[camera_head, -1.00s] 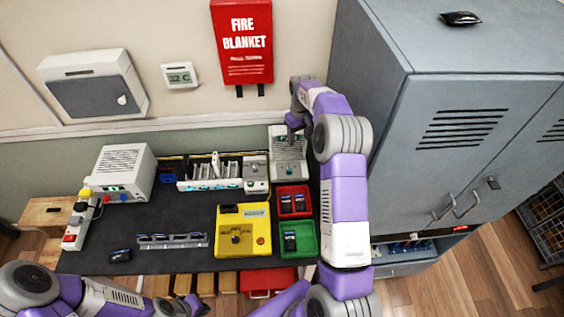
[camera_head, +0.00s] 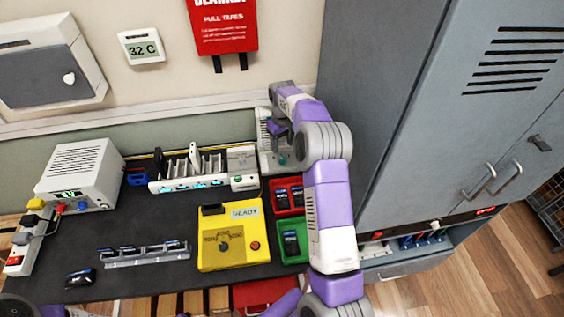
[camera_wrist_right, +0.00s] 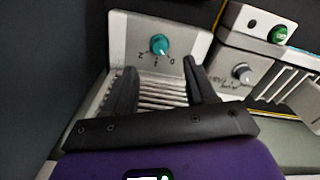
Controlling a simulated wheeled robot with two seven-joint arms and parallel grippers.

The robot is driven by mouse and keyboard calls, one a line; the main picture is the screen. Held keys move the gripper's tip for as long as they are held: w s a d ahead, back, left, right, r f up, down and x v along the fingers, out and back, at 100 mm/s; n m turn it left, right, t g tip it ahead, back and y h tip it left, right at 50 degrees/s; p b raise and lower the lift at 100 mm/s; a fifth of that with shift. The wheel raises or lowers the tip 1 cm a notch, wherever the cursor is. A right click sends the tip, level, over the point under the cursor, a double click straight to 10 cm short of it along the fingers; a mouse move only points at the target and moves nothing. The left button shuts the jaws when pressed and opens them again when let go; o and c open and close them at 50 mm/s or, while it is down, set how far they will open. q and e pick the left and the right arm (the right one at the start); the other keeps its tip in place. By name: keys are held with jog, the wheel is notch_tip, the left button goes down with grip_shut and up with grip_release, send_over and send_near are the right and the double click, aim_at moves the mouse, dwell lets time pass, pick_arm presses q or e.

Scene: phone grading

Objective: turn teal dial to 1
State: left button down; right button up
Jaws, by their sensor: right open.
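The teal dial (camera_wrist_right: 159,44) is a round knob on the sloped front panel of a light grey box (camera_wrist_right: 120,35), with marks around it. It also shows in the head view (camera_head: 283,160) at the back right of the bench, next to my arm. My right gripper (camera_wrist_right: 162,75) is open and empty, its two dark fingers pointing toward the dial with a gap before it. In the head view my right gripper (camera_head: 277,128) is above the box, partly hidden by my own arm. My left gripper is out of sight.
A second grey unit with a grey knob (camera_wrist_right: 242,73) and green button stands beside it. The yellow box (camera_head: 233,233), red tray (camera_head: 287,210) and green tray (camera_head: 293,240) lie in front. A tall grey cabinet (camera_head: 390,130) stands close to the right.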

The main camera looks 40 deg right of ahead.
aim_at(283, 159)
notch_tip(283, 159, down, 7)
jog(key=shift+f+b, duration=0.2)
jog(key=shift+b, duration=0.4)
jog(key=c, duration=1)
jog(key=shift+c, duration=0.2)
